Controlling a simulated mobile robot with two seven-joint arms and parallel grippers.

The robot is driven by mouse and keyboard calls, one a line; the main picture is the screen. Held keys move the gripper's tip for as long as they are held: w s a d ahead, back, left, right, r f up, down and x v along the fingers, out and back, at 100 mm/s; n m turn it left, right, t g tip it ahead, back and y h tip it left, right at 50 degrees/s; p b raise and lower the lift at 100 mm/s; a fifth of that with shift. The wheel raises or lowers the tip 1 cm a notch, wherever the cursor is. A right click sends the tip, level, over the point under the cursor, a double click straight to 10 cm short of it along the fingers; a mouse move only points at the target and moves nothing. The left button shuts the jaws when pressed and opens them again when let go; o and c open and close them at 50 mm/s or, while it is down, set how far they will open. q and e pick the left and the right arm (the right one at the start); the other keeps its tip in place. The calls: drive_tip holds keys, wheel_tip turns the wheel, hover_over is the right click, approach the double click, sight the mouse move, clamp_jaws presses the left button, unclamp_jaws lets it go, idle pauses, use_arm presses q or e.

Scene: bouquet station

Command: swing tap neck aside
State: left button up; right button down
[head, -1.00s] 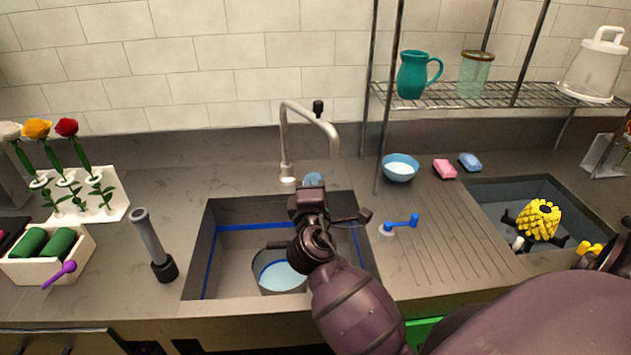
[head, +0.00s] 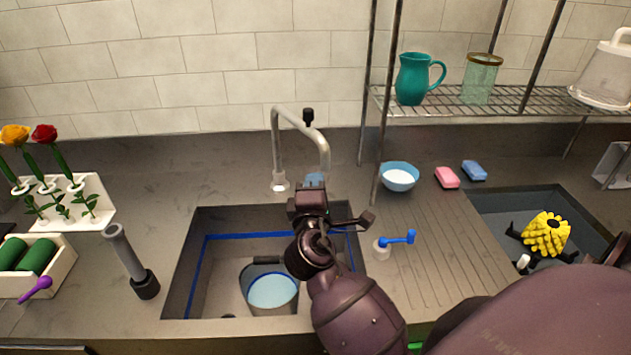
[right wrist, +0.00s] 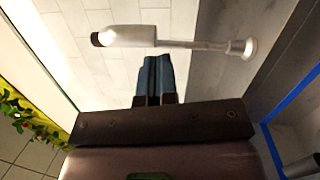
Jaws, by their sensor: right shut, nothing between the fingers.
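The tap neck (head: 298,119) is a grey metal arch rising from a round base (head: 280,182) behind the sink. Its outlet end hangs over the sink's back edge, and a black knob (head: 308,116) sits on the arch. My right gripper (head: 315,180) is shut and empty, its blue fingertips just below the outlet end. In the right wrist view the closed fingers (right wrist: 154,80) point at the neck (right wrist: 180,43), close to it; I cannot tell whether they touch. My left gripper is out of view.
A bucket (head: 272,292) of pale blue liquid stands in the sink (head: 178,290). A blue bowl (head: 399,177) sits by the rack post (head: 386,105). A grey cylinder (head: 128,255) stands left.

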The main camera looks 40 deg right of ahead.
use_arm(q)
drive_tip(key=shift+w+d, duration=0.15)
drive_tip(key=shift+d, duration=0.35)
use_arm(e)
drive_tip(key=shift+d, duration=0.3)
use_arm(q)
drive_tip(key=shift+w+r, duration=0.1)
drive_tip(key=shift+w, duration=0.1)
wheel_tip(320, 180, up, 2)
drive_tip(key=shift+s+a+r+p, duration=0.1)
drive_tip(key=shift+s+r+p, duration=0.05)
drive_tip(key=shift+p, duration=1)
use_arm(e)
drive_tip(key=d+n+t+y, duration=0.1)
drive_tip(key=d+y, duration=0.1)
drive_tip(key=d, duration=0.4)
drive_tip(key=shift+s+d+n+t, duration=0.15)
drive_tip(key=shift+d+n+t, duration=0.15)
drive_tip(key=shift+d, duration=0.05)
drive_tip(key=shift+r, duration=0.1)
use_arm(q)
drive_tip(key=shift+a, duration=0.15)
use_arm(e)
drive_tip(key=shift+a, duration=0.15)
